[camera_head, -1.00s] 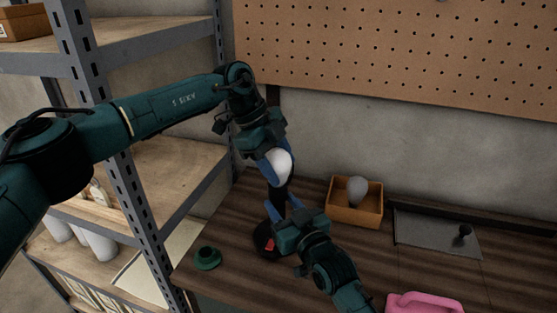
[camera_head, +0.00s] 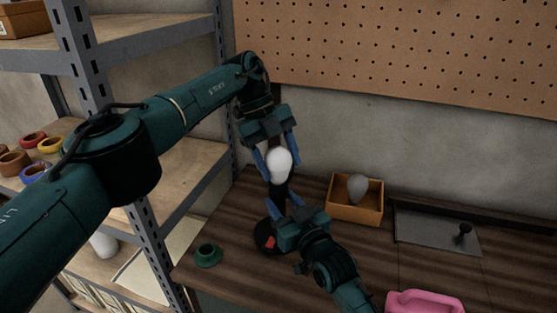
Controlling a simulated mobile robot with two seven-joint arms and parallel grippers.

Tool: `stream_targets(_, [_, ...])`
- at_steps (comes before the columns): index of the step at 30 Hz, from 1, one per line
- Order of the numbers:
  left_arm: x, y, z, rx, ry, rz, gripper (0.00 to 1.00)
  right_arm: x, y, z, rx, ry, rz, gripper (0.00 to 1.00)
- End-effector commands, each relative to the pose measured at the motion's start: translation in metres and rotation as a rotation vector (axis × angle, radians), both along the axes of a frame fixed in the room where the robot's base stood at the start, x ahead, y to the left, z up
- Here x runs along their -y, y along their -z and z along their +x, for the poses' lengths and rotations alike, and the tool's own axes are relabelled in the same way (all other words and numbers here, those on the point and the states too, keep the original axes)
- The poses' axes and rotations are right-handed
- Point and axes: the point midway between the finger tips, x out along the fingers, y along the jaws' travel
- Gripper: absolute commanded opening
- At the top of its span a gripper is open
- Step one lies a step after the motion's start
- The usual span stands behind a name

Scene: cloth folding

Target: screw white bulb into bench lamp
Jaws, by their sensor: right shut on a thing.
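The white bulb (camera_head: 280,163) stands upright at the top of the black bench lamp (camera_head: 279,190). The lamp's dark round base (camera_head: 264,237) rests on the bench and has a red patch on it. My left gripper (camera_head: 277,163) is above the bulb with its blue fingers spread, one on each side. Whether a finger still touches the bulb is hard to tell. My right gripper (camera_head: 282,208) is shut on the lamp's stem from the front right. The joint between bulb and lamp is small and dark, so its fit is unclear.
An orange-brown box (camera_head: 343,210) holds a grey bulb (camera_head: 357,187) on the bench (camera_head: 225,229). A green cup (camera_head: 207,255) is at the left edge, a pink object (camera_head: 424,302) at the front right. A metal shelf (camera_head: 150,250) stands left; a pegboard (camera_head: 400,50) hangs behind.

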Motion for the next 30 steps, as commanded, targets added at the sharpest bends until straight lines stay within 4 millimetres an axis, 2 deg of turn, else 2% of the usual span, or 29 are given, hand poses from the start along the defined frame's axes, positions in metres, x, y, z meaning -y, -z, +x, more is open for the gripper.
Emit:
stream_targets(1, [0.0,0.0,0.0,0.0,0.0,0.0,0.61,0.0,0.001,0.0,-0.001,0.001,-0.002,0.0])
stream_targets(6, [0.0,0.0,0.0,-0.002,0.0,0.001,0.75,0.0,0.001,0.0,-0.001,0.001,-0.002,0.0])
stream_targets(14, [0.0,-0.002,0.0,-0.002,0.0,0.001,0.75,0.001,0.001,0.0,-0.002,0.001,-0.001,0.0])
stream_targets(24, [0.0,-0.042,-0.001,-0.002,0.0,0.001,0.75,0.001,0.001,0.0,-0.003,0.001,-0.001,0.0])
stream_targets(30, [0.0,-0.045,-0.001,-0.003,0.002,0.002,0.75,0.001,0.001,0.0,-0.003,0.001,-0.001,0.0])
